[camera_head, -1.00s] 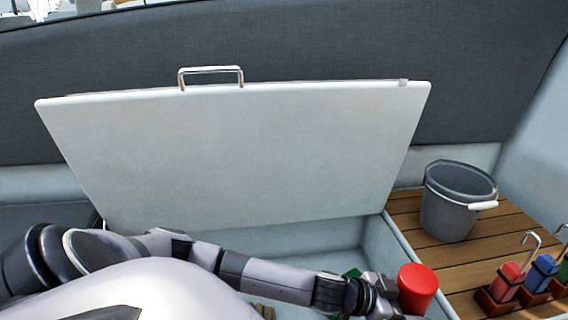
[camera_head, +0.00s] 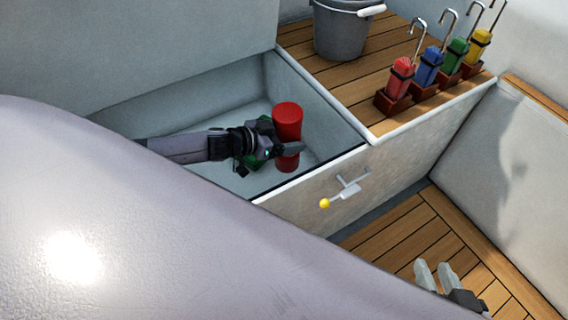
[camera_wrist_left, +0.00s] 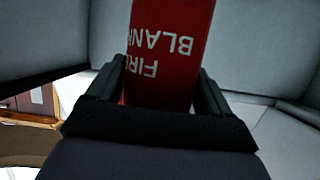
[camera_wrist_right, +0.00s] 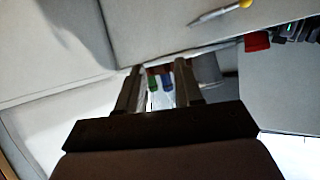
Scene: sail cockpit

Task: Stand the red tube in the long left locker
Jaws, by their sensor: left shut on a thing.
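The red tube (camera_head: 287,122) stands upright, or nearly so, inside the open locker (camera_head: 320,95), near its right end. My left gripper (camera_head: 290,148) is shut on the tube from the left. In the left wrist view the tube (camera_wrist_left: 170,45) sits between both fingers, with white lettering on its side. I cannot tell whether its bottom touches the locker floor. My right gripper (camera_head: 437,275) is low at the lower right, outside the locker, with its fingers apart and empty. It also shows open in the right wrist view (camera_wrist_right: 157,85).
The raised lid (camera_head: 170,50) stands behind the locker. A grey bucket (camera_head: 341,32) and a row of coloured handles, red (camera_head: 401,78) nearest, stand on the slatted seat at the right. A yellow-knobbed lever (camera_head: 345,188) is on the front panel. Something green (camera_head: 263,127) shows behind my left gripper.

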